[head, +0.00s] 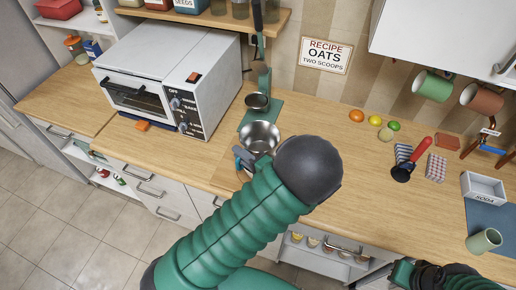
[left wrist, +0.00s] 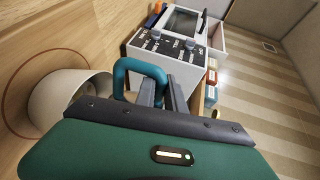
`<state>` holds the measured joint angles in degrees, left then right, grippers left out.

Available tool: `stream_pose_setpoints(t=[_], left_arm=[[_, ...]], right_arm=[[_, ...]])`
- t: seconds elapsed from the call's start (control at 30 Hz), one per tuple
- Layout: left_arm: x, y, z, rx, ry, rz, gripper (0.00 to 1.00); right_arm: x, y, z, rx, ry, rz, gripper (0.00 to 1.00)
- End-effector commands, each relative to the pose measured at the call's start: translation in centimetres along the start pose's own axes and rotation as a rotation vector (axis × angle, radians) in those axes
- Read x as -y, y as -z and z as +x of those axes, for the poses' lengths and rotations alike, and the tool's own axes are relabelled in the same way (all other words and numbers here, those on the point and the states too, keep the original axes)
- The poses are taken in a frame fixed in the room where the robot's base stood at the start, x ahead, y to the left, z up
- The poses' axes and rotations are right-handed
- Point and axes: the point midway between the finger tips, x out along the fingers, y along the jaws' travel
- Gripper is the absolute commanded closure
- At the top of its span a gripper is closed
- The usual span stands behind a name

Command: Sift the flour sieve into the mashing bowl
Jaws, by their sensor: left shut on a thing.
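The flour sieve (left wrist: 70,100) appears as a pale round cup with a teal loop handle (left wrist: 140,70) in the left wrist view. My left gripper (left wrist: 160,88) is shut on that handle. In the head view a round, open metal vessel (head: 260,136) stands at my left gripper (head: 243,158), which is partly hidden by my forearm; it looks like the sieve. A smaller dark cup (head: 257,102) is just behind it on a green mat. I cannot tell which vessel is the mashing bowl, or whether it is hidden. My right gripper (head: 440,277) is at the lower right, its fingers unclear.
A white toaster oven (head: 165,80) stands left of the vessels. To the right lie fruits (head: 375,121), a red-handled tool (head: 411,160), a SODA box (head: 484,187) and a green cup (head: 484,240). Mugs (head: 433,85) hang above. The middle right counter is mostly clear.

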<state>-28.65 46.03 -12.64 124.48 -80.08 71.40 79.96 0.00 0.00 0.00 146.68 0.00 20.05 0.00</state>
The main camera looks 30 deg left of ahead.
Motion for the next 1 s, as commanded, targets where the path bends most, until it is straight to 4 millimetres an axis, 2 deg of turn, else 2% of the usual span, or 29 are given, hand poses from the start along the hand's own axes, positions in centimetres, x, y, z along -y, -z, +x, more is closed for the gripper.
stream_pose_setpoints(t=[0.23, 0.63, 1.0], left_arm=[[0.6, 0.0, -0.1, 0.0, 0.001, -0.001, 1.0], [5.0, 0.1, -1.0, 0.0, 0.001, 0.0, 1.0], [4.9, 0.1, -0.9, 0.0, 0.001, 0.0, 1.0]], right_arm=[[0.0, 0.1, -0.4, 0.0, 0.0, 0.0, 1.0], [0.0, 0.8, -3.5, 0.0, 0.0, 0.0, 1.0], [0.0, 0.8, -3.3, 0.0, 0.0, 0.0, 1.0]])
